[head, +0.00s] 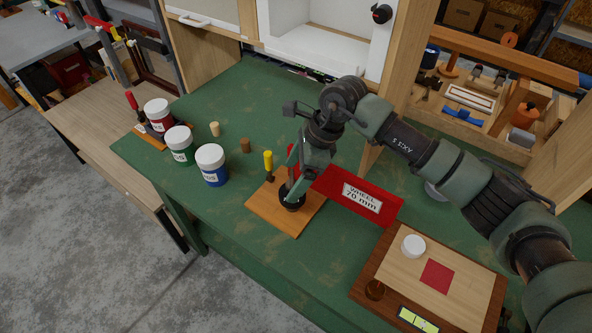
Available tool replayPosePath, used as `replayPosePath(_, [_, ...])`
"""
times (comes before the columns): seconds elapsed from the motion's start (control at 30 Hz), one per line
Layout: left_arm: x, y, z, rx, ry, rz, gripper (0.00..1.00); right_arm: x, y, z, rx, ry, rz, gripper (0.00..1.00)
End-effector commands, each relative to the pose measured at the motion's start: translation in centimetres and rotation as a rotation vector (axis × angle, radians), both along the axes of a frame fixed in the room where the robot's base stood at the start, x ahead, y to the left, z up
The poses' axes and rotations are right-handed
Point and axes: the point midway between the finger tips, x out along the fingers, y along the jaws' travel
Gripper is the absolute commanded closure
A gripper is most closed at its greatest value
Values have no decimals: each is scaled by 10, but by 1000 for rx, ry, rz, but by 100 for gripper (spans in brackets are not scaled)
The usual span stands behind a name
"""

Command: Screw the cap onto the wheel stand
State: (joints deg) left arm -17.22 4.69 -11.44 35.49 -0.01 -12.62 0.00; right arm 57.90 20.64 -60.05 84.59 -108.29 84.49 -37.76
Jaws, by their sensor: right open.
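A square orange-brown wooden base (264,213) lies on the green bench, beside a red sign (375,205) reading "WHEEL 70 mm"; I take it as the wheel stand. A dark round piece (293,203) sits on or just above its right part, largely hidden by my right gripper (291,194). That gripper points down, open, its fingers at the dark piece; I cannot tell whether they touch it. Something red upright shows just behind the gripper. I cannot tell if the dark piece is the cap. My left gripper is not in view.
A yellow-handled tool (268,164) stands at the base's back edge. Jars with red, green and blue (211,166) bands stand left. A wooden tray (476,288) at front right holds a white round piece (413,245) and a red square. The bench's front left is clear.

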Motion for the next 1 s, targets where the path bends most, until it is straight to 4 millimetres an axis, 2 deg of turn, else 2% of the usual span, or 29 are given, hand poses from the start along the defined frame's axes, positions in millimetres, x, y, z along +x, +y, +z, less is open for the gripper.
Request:
replayPosePath(0.03, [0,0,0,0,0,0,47,0,0,0,0,0,0,22])
replayPosePath(0.2, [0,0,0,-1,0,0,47,0,0,0,0,0,0,69])
replayPosePath(0.23, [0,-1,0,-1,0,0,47,0,0,0,0,0,0,78])
replayPosePath(0.27, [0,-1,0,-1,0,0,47,0,0,0,0,0,0,82])
replayPosePath(0.37, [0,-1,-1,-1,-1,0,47,0,0,0,0,-1,-22,82])
replayPosePath(0.6, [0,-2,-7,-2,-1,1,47,-2,0,-1,0,-1,-227,82])
replayPosePath(1.0, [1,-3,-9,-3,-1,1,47,-2,0,-1,0,-2,-292,82])
